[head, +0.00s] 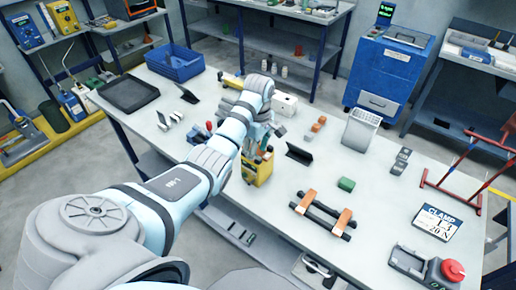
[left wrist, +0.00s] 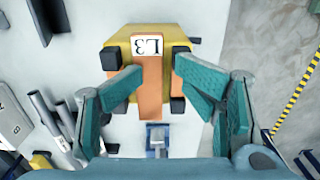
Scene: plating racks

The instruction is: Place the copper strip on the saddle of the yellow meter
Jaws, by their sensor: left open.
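The yellow meter (head: 258,172) stands on the table under my left gripper (head: 264,137). In the left wrist view the yellow meter (left wrist: 178,48) is seen from above, with black blocks at its corners. A copper strip (left wrist: 151,80) with a white tag reading L3 lies across the top of the meter, between the black blocks. My left gripper (left wrist: 160,80) is open, with one teal finger on each side of the strip. I cannot tell whether the fingertips touch anything. In the head view the arm and fingers largely hide the strip. My right gripper is not in view.
A black rack with copper-coloured ends (head: 343,223) lies right of the meter. A blue crate (head: 175,66) stands at the far left.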

